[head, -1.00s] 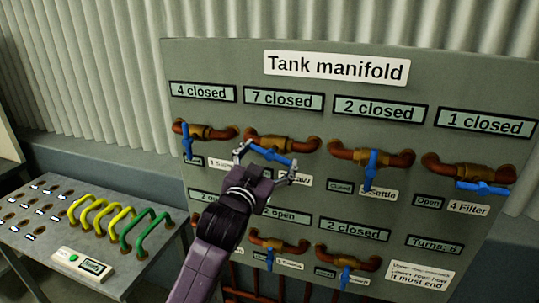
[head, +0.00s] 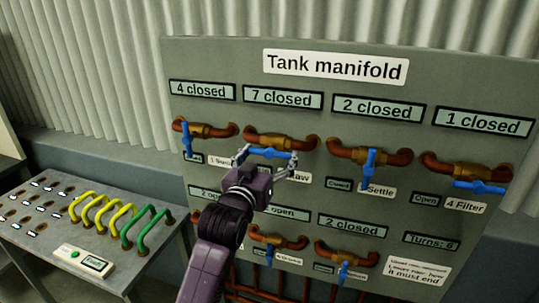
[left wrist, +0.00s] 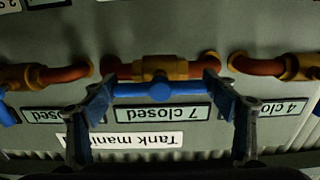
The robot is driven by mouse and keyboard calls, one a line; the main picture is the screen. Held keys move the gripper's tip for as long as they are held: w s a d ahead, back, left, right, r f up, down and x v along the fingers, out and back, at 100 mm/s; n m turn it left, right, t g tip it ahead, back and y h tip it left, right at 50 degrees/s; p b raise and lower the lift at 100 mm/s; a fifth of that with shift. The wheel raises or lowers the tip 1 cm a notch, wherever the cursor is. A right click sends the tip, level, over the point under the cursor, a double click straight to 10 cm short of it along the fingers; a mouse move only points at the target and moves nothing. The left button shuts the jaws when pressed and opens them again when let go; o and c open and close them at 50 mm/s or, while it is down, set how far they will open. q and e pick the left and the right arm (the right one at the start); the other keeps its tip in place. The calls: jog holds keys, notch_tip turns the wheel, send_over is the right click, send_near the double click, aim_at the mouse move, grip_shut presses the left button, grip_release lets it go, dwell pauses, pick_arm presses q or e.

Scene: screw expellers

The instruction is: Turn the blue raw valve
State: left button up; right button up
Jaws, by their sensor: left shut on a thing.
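The blue raw valve handle (head: 268,153) sits on a brass body in the top row of the Tank manifold panel, second from left, and lies about level. The display (head: 284,99) above it reads "7 closed". My left gripper (head: 266,160) reaches up from below, its two fingers at the handle's ends, partly covering the label under it. In the left wrist view, which is upside down, the handle (left wrist: 160,90) spans between my left gripper's fingers (left wrist: 165,103), and they are shut on it. My right gripper is not in view.
Other blue-handled valves flank it: one on the left (head: 187,140), one settle valve (head: 369,170) and one filter valve (head: 480,187). More valves sit in the lower row. A "Turns: 6" display (head: 432,242) is lower right.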

pick_arm(q)
jog(key=o, duration=1.2)
jog(key=shift+c, duration=0.2)
jog(key=shift+s, duration=0.1)
jog(key=v, duration=1.2)
jog(key=p+v, duration=0.1)
jog(key=v, duration=0.7)
